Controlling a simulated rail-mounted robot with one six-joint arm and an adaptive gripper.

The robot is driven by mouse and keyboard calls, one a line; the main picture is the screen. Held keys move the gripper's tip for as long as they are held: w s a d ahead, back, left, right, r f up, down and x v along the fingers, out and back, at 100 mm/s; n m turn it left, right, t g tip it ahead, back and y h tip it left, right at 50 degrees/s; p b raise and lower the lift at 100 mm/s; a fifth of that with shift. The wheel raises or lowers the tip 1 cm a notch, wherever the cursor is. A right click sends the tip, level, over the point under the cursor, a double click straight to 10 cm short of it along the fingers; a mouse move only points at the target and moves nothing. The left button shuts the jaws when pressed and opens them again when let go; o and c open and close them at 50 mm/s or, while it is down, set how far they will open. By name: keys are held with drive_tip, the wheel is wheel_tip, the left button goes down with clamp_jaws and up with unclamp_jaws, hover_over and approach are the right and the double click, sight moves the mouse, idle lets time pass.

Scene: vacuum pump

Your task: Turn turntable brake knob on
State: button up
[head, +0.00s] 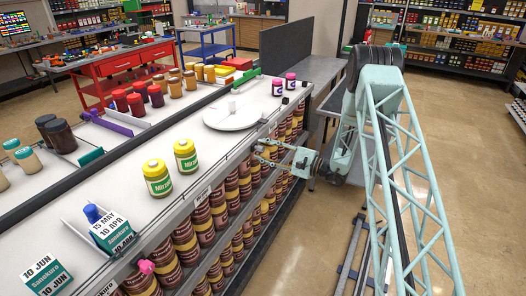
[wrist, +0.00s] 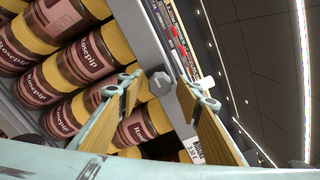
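The turntable (head: 232,114) is a white disc on the counter top, near the counter's front edge. A grey knob (wrist: 160,81) shows in the wrist view on the grey front rail of the counter. I take it for the brake knob. My gripper (wrist: 158,92) is open, with its two wood-coloured fingers on either side of the knob in the picture and a gap to each side. I cannot tell how far the fingertips are from it in depth. In the head view my gripper (head: 264,151) is at the counter's front edge below the turntable, and the knob cannot be made out.
Brown jars with yellow bands (wrist: 65,80) fill the shelves under the counter, close to my gripper. The floor (head: 310,235) in front of the shelves has free room.

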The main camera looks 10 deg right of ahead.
drive_tip(key=c, duration=0.9)
drive_tip(key=shift+m, duration=0.5)
drive_tip(key=m, duration=0.7)
drive_tip(key=m+p, duration=0.1)
drive_tip(key=m, duration=0.4)
drive_tip(key=shift+a+p, duration=0.1)
drive_tip(key=shift+p, duration=0.25)
drive_tip(key=shift+s+m+p, duration=0.1)
drive_tip(key=shift+m+p, duration=0.55)
drive_tip(key=shift+m, duration=1.75)
